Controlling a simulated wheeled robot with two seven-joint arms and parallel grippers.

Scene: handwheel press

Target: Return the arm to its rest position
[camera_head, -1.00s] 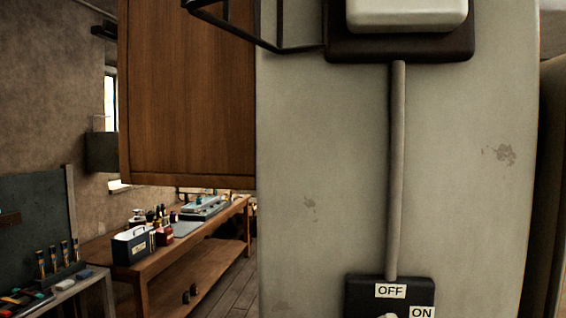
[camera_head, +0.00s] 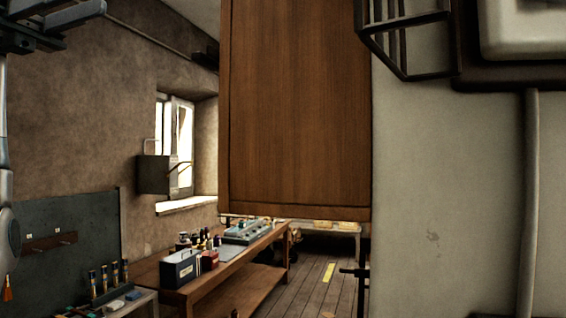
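A dark metal gripper-like part (camera_head: 75,27), which looks like my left gripper, shows at the top left corner, partly cut off by the frame. A pale link of my arm runs down the left edge below it. I cannot tell whether its fingers are open or shut, and nothing is seen held in it. It is high up in front of the brown wall and appears apart from other things. My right gripper is not in view. The grey machine body (camera_head: 430,190) fills the right side, with a vertical conduit (camera_head: 530,200) and a pale box (camera_head: 525,30) at the top.
A wooden cabinet (camera_head: 295,110) hangs in the middle, beside a black metal bracket (camera_head: 405,45). Behind are a wooden workbench (camera_head: 250,250) with a dark toolbox (camera_head: 181,268), a window (camera_head: 180,135) and a grey board (camera_head: 75,245). Floor shows at the bottom centre.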

